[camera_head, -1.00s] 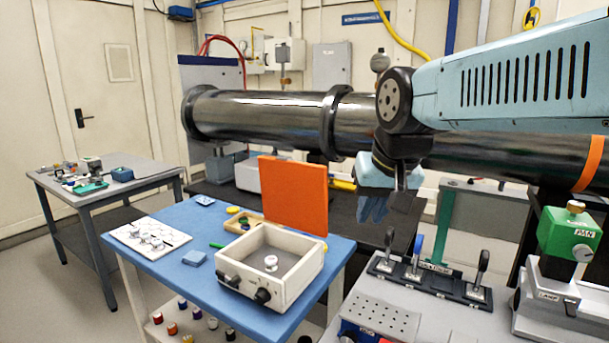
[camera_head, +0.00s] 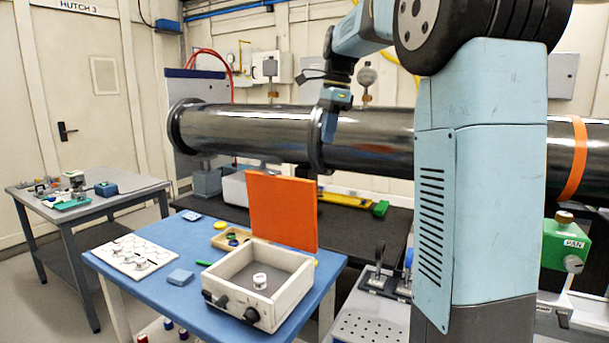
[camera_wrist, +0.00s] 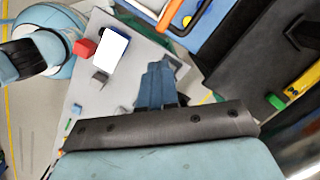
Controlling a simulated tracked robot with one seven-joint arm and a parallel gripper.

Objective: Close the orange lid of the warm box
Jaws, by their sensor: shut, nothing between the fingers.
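The warm box (camera_head: 285,310) is an open white box with dark knobs on its front, on the blue table. Its orange lid (camera_head: 283,212) stands upright along the box's back edge, swung open. A small white piece with a dark top (camera_head: 260,281) sits inside on the grey floor. My gripper (camera_head: 328,138) is shut and empty, pointing down, above and behind the lid, in front of the dark pipe in the picture. It is apart from the lid. In the wrist view its blue fingers (camera_wrist: 158,78) are together. An orange strip shows at that view's top edge; I cannot tell whether it is the lid.
The blue table (camera_head: 112,233) also holds a white sample tray (camera_head: 125,262), a blue block (camera_head: 180,278) and a wooden tray. A large dark pipe (camera_head: 250,130) runs behind. My arm hides part of the grey bench at right.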

